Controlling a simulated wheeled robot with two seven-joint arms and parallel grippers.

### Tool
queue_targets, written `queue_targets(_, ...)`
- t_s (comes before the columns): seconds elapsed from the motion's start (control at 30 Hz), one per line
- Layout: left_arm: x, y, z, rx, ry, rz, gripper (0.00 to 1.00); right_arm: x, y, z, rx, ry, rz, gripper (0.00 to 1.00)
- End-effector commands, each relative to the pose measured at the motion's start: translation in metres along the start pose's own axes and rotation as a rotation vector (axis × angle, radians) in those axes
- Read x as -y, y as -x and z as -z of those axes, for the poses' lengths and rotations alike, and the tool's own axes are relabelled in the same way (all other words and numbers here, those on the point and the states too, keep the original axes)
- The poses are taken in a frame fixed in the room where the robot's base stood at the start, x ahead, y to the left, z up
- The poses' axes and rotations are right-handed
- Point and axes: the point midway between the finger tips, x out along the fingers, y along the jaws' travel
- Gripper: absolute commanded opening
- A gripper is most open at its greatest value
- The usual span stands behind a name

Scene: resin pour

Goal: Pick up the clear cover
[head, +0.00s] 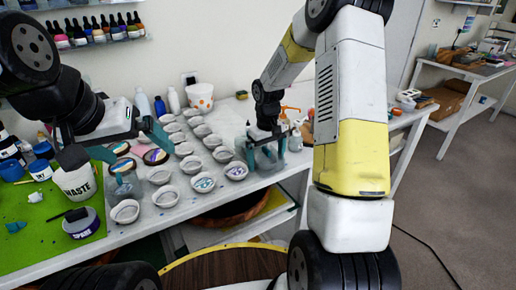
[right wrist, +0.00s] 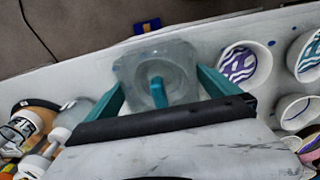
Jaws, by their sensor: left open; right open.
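The clear cover (head: 266,160) stands on the white table near its front edge, at the right end of the rows of cups. It shows in the right wrist view (right wrist: 178,62) as a pale, see-through box shape with a round middle and a teal upright piece. My right gripper (head: 265,152) is open above it, one teal finger on each side; contact cannot be told. The fingers also show in the right wrist view (right wrist: 161,82). My left gripper (head: 138,154) is open at the left, over another see-through vessel (head: 123,185).
A waste tub (head: 76,175) and jars stand on the green mat (head: 38,235). Bottles (head: 296,139) stand close right of the cover. A second table (head: 470,75) is at the far right.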

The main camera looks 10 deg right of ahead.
Motion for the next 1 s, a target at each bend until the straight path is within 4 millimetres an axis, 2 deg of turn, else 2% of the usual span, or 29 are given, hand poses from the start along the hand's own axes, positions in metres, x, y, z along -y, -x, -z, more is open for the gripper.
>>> queue_targets(0.1,0.0,0.0,0.0,0.0,0.0,0.0,1.0,0.0,0.0,0.0,0.0,0.0,0.0,1.0)
queue_targets(0.13,0.0,0.0,0.0,0.0,0.0,0.0,1.0,0.0,0.0,0.0,0.0,0.0,0.0,0.96)
queue_targets(0.3,0.0,0.0,0.0,0.0,0.0,0.0,1.0,0.0,0.0,0.0,0.0,0.0,0.0,0.63)
queue_targets(0.37,0.0,0.0,0.0,0.0,0.0,0.0,1.0,0.0,0.0,0.0,0.0,0.0,0.0,0.51)
queue_targets(0.4,0.0,0.0,0.0,0.0,0.0,0.0,1.0,0.0,0.001,0.0,0.0,0.0,0.0,0.49)
queue_targets(0.77,0.0,0.0,0.0,0.0,0.0,0.0,1.0,0.0,0.007,0.001,-0.002,0.0,-0.001,0.48)
queue_targets(1.0,0.0,0.0,0.0,0.0,0.0,0.0,1.0,0.0,0.039,0.001,-0.005,0.0,-0.002,0.48)
